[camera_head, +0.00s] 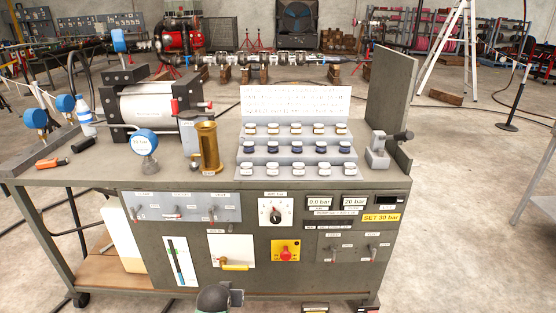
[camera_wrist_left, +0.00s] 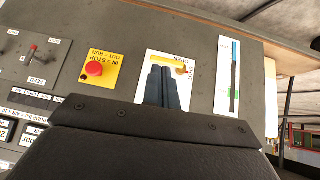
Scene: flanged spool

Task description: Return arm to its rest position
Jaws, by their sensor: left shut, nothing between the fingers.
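My left gripper (camera_wrist_left: 162,72) shows in the left wrist view with its two dark fingers together and nothing between them. Its fingers overlap the white panel (camera_wrist_left: 183,56) with the yellow lever (camera_wrist_left: 182,69), covering part of it. I cannot tell whether they touch it. In the head view a dark rounded part of my arm shows at the bottom edge, below the yellow lever (camera_head: 235,267); the gripper fingers are not clear there. My right gripper is not in view.
The test bench (camera_head: 160,180) holds a brass cylinder (camera_head: 207,150), a gauge (camera_head: 145,142) and a stepped rack of fittings (camera_head: 295,150). A red stop button (camera_head: 286,254) is on its front, right of the lever. Open floor lies to the right (camera_head: 460,220).

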